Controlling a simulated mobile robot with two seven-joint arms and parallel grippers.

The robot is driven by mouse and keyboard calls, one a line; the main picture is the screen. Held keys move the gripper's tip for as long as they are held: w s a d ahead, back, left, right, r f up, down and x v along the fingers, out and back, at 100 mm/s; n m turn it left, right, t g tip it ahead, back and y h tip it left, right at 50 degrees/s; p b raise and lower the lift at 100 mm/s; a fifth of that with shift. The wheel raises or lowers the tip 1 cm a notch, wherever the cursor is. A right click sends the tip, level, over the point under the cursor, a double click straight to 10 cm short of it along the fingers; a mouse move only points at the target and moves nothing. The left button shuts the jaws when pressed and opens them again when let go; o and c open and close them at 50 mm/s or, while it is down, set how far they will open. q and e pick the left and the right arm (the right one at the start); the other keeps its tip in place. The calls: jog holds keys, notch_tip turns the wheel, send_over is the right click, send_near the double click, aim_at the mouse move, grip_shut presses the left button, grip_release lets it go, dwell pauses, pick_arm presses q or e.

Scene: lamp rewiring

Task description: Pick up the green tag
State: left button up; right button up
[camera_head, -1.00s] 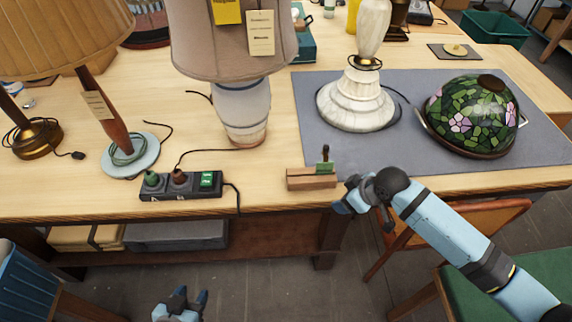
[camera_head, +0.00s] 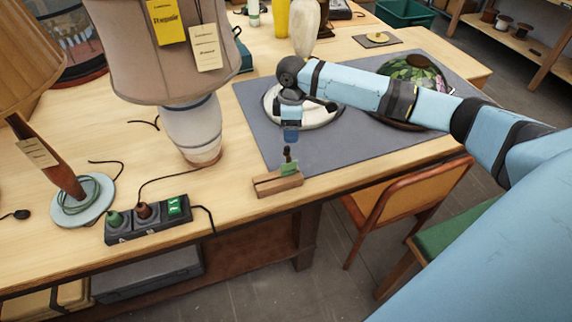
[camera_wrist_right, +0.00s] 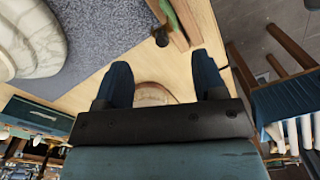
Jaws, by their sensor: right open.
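The green tag (camera_head: 289,168) stands upright in a small wooden block (camera_head: 277,184) near the table's front edge, with a dark peg (camera_head: 287,152) by it. In the right wrist view, part of the green tag (camera_wrist_right: 171,16) shows at the top edge beside the wooden block (camera_wrist_right: 197,20). My right gripper (camera_head: 291,137) points down a little above the tag and peg, apart from them. In the wrist view its two fingers (camera_wrist_right: 165,76) are spread with nothing held between them. My left gripper is out of view.
A striped lamp base (camera_head: 192,132) stands behind. My right arm partly hides a white lamp base (camera_head: 325,118) and a stained-glass shade (camera_head: 413,68) on the grey mat (camera_head: 345,150).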

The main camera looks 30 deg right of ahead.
aim_at(288, 147)
jog(key=f, duration=0.2)
jog(key=f+p, duration=0.1)
jog(key=f, duration=0.2)
jog(key=a+f, duration=0.1)
jog(key=f, duration=0.2)
jog(key=shift+w+f, duration=0.1)
jog(key=shift+f, duration=0.1)
jog(key=c, duration=0.9)
